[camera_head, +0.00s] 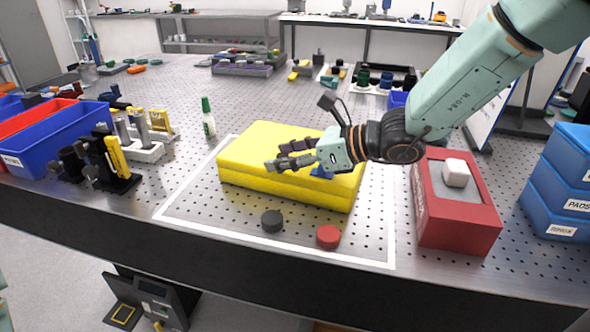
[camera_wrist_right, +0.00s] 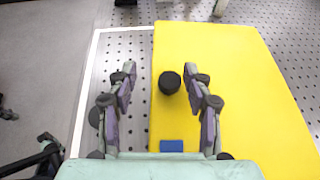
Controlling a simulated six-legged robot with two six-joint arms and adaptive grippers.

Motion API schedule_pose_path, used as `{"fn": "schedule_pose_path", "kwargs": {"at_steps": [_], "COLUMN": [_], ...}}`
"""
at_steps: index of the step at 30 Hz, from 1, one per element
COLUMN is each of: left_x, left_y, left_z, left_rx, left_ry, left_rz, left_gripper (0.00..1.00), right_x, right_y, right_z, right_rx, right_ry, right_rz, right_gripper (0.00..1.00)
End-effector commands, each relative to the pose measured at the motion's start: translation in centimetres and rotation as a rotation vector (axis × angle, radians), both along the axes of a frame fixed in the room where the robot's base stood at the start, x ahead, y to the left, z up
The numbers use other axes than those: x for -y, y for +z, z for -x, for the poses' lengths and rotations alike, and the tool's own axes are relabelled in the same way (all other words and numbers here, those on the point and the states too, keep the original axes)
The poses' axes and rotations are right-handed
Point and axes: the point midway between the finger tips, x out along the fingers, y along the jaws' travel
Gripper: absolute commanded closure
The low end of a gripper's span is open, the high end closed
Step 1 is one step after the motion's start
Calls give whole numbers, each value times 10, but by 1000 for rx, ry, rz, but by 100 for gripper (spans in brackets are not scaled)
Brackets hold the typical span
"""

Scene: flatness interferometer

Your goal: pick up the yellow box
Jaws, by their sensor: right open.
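The yellow box (camera_head: 240,150) is a wide, flat block lying in the white-outlined area of the perforated bench. My right gripper (camera_head: 278,157) is open over its top and hides part of it. In the right wrist view the yellow box (camera_wrist_right: 235,60) fills the right half. There the open right gripper (camera_wrist_right: 159,72) has one finger over the box and the other to the left of its edge. A dark round piece (camera_wrist_right: 169,83) shows between the fingertips; I cannot tell its height. A blue patch (camera_wrist_right: 172,145) shows on the box.
A black puck (camera_head: 271,221) and a red puck (camera_head: 328,236) lie in front of the box. A red block (camera_head: 458,232) with a white cube stands right. A green-capped bottle (camera_head: 208,118) and a blue bin (camera_head: 62,142) are left. Blue trays (camera_head: 560,190) stack far right.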

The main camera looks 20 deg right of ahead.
Motion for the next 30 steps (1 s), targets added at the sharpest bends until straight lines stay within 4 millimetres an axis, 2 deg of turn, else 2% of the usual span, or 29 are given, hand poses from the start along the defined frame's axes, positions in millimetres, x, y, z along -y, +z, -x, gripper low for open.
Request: {"fn": "schedule_pose_path", "kwargs": {"at_steps": [4, 13, 30], "left_x": [0, 0, 0], "left_y": [-2, -2, -2], "left_z": [-1, -1, -1], "left_rx": [2, 1, 1], "left_ry": [-1, -1, -1], "left_rz": [0, 0, 0], "left_gripper": [100, 100, 100], "right_x": [-7, -8, -8], "right_y": [-5, -5, -4], "right_z": [-7, -8, -8], "right_rx": [-1, -1, 2], "right_ry": [0, 0, -1], "right_rz": [1, 0, -1], "right_gripper": [49, 50, 98]}}
